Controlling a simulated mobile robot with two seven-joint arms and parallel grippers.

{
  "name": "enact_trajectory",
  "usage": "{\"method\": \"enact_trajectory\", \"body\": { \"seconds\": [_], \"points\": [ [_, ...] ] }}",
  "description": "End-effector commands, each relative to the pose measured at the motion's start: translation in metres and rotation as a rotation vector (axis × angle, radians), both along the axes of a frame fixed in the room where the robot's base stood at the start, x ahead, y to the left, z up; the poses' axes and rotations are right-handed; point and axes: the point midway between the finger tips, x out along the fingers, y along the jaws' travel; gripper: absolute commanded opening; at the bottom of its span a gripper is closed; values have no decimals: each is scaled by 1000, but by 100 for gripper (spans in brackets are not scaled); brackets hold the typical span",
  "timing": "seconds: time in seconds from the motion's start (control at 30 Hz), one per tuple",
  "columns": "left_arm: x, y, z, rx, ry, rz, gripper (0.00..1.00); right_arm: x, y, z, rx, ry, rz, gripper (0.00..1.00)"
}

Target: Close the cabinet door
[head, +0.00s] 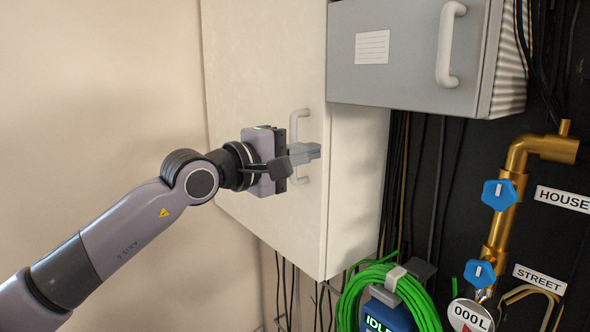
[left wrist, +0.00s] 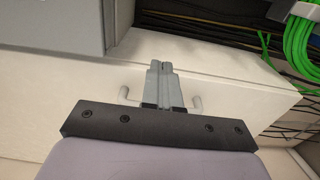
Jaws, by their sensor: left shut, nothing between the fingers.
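The white cabinet (head: 353,190) hangs on the wall, its broad pale door (head: 262,75) facing left towards my arm. I see no clear gap along the door's near edge. A white bar handle (head: 300,113) is on the door; its ends also show in the left wrist view (left wrist: 197,103). My left gripper (head: 317,151) is shut and empty, its fingers crossing in front of the handle's middle. In the left wrist view its fingertips (left wrist: 160,66) lie over the pale door between the handle ends. Whether they touch it I cannot tell. My right gripper is not in view.
A grey box (head: 405,55) with a white handle (head: 447,45) adjoins the cabinet at upper right. Brass pipes with blue valves (head: 499,195) stand at right. A green hose coil (head: 415,300) hangs below. Dark cables line the black back panel. The wall at left is bare.

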Motion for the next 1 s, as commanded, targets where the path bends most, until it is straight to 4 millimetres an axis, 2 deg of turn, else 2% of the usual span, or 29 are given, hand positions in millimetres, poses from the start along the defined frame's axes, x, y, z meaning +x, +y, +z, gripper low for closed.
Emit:
{"method": "enact_trajectory", "body": {
  "seconds": [0.2,0.5,1.0],
  "points": [
    [-27,8,-3,0,-1,0,0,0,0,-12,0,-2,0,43],
    [-54,16,-1,-1,0,2,0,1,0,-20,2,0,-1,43],
    [-59,17,-2,-8,11,-2,0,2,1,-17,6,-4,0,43]
  ]
}}
